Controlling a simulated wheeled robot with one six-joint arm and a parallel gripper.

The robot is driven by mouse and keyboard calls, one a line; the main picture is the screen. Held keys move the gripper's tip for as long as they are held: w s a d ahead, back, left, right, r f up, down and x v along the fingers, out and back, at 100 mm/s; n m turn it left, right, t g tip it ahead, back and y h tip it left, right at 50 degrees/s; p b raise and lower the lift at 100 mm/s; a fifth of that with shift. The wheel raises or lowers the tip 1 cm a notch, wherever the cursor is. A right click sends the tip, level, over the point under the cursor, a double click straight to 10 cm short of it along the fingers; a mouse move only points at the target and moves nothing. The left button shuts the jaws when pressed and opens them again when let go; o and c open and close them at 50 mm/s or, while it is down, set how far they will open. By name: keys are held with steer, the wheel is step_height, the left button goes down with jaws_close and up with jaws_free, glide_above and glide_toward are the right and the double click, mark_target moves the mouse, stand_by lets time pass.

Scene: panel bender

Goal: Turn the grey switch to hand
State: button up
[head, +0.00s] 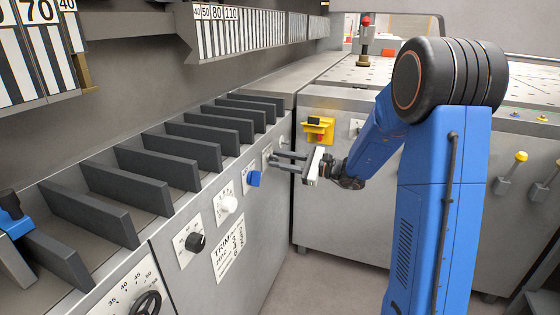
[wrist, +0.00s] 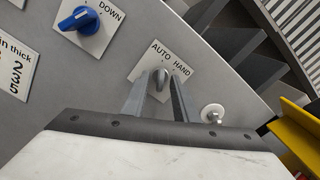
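The grey switch (wrist: 160,82) sits on a white plate marked AUTO and HAND (wrist: 169,56) on the slanted panel. In the wrist view its handle points about straight up the picture, nearer the AUTO word than the HAND word. My gripper (wrist: 161,76) is open, with one finger on each side of the switch and small gaps that seem to show between. In the head view my gripper (head: 275,161) reaches left to the panel, its fingertips close to the plate, and the switch itself is hard to make out there.
A blue switch (head: 253,178) marked DOWN is beside the plate; white (head: 228,204) and black (head: 196,242) knobs follow along the panel. A keyed round lock (wrist: 212,113) is on the other side. A yellow-backed red switch (head: 318,130) is on the neighbouring cabinet, close to my gripper.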

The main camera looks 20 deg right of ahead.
jaws_close()
steer(key=shift+m, duration=0.3)
steer(key=m, duration=1.1)
stand_by(0.4)
steer(key=shift+m, duration=0.3)
